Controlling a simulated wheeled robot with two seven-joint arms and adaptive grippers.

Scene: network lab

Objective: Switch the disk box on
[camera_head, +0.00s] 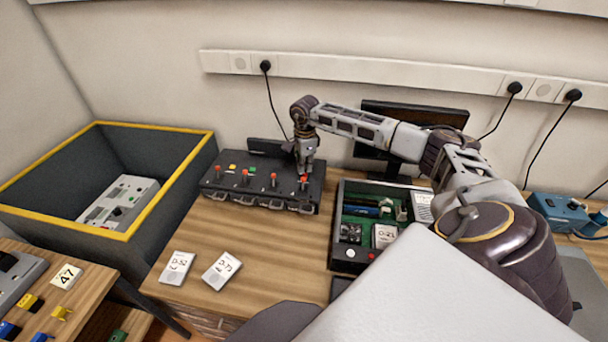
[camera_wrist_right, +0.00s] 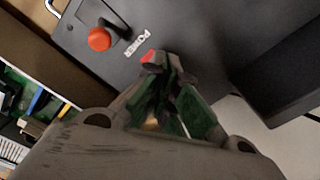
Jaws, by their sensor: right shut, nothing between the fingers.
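The black box (camera_head: 262,196), which I take for the disk box, stands against the back of the table. Several red-topped knobs and metal front handles show on it. In the right wrist view, a round orange-red knob (camera_wrist_right: 100,39) sits beside a white POWER label (camera_wrist_right: 135,47) on its dark top. My right gripper (camera_head: 304,172) points down over the box's right end. It is shut and empty (camera_wrist_right: 166,68). A small red part (camera_wrist_right: 148,57) shows right at its fingertips; I cannot tell whether they touch it. My left gripper is not in view.
An open case with a green interior (camera_head: 345,197) stands right of the box. A dark monitor (camera_head: 415,112) is behind my right arm. Two white cards (camera_head: 177,267) (camera_head: 221,271) lie in front. A yellow-rimmed bin (camera_head: 150,131) stands left. Bare table lies between.

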